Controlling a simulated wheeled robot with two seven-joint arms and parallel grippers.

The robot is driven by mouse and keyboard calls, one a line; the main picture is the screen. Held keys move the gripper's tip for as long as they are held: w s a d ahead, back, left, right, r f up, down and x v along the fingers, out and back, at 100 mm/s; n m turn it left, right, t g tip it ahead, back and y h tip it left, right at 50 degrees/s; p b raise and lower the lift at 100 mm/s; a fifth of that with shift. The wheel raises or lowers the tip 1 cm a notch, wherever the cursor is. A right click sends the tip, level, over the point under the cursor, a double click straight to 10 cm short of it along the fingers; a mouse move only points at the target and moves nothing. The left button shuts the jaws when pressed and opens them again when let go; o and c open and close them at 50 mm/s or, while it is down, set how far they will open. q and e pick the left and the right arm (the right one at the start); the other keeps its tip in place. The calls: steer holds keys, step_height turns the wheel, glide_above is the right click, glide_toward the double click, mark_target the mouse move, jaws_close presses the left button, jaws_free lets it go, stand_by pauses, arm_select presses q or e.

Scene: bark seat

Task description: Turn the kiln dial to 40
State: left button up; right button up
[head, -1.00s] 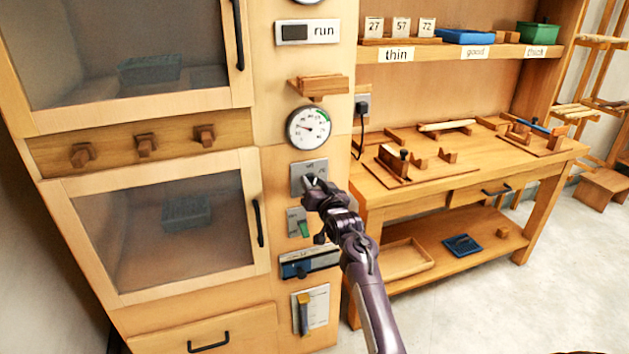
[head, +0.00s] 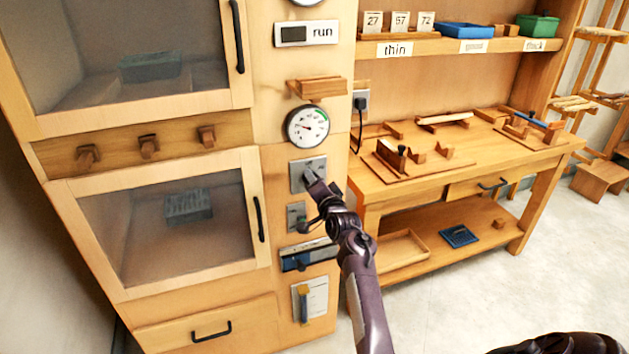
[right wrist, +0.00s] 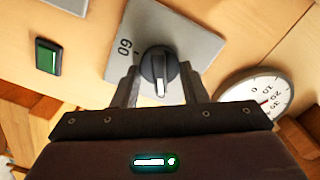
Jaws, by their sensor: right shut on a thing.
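The kiln dial is a black knob (right wrist: 158,68) with a white pointer line on a grey metal plate (head: 298,176), on the kiln's front panel below the round gauge. In the right wrist view the plate (right wrist: 182,38) shows the number 60 near its edge; other marks are hidden or unreadable. The white line points toward my gripper's palm, away from the 60. My right gripper (head: 311,180) is at the plate in the head view. In the right wrist view its fingers (right wrist: 160,84) are shut on the knob from both sides. My left gripper is not in view.
A round gauge (head: 307,126) and a small wooden shelf (head: 317,87) are above the dial. A green switch (right wrist: 47,58), a blue slider panel (head: 295,259) and a yellow-handled lever (head: 302,291) are nearby. A workbench (head: 440,185) stands to the right.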

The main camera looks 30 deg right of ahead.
stand_by(0.5)
steer(key=o, duration=1)
steer(key=shift+c, duration=0.2)
steer(key=v, duration=0.7)
steer(key=shift+s, duration=0.4)
